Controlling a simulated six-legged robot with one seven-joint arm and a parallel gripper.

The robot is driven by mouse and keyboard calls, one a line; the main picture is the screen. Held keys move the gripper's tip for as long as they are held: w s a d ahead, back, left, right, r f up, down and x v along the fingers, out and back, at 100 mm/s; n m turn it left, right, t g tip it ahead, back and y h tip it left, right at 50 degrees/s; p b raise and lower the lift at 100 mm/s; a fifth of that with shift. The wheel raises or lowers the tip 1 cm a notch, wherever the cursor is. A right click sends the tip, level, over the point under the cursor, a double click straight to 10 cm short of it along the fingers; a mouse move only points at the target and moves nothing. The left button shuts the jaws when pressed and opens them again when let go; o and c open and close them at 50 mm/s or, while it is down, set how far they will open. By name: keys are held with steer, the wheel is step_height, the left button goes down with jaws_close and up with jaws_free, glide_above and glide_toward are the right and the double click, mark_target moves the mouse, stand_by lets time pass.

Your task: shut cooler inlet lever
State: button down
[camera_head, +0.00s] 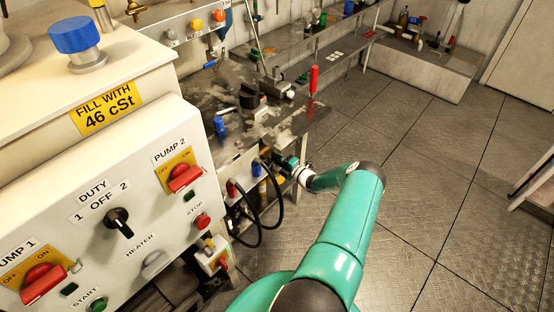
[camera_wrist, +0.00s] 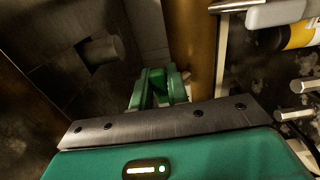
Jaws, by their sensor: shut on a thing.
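My gripper (camera_head: 291,168) is at the far end of my green arm, low at the right side of the bench frame and beside the valves and black hoses. In the wrist view the green fingers (camera_wrist: 161,86) are close together beyond the dark metal rail, next to a brown vertical pipe. They are shut on a small part, which seems to be the cooler inlet lever. The lever is mostly hidden by the fingers and the hand, so its angle cannot be told. No label for it is readable.
A control panel (camera_head: 125,215) with red knobs fills the left. Black hoses (camera_head: 262,215) loop near my gripper. In the wrist view the brown pipe (camera_wrist: 192,45), a yellow-and-black cylinder (camera_wrist: 300,35) and metal rods (camera_wrist: 298,114) are close by. The floor (camera_head: 430,190) at right is clear.

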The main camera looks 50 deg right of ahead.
steer(key=c, duration=1.4)
jaws_free()
steer(key=shift+o, duration=0.2)
steer(key=s, duration=1.3)
steer(key=shift+s+d, duration=0.2)
steer(key=shift+s, duration=0.2)
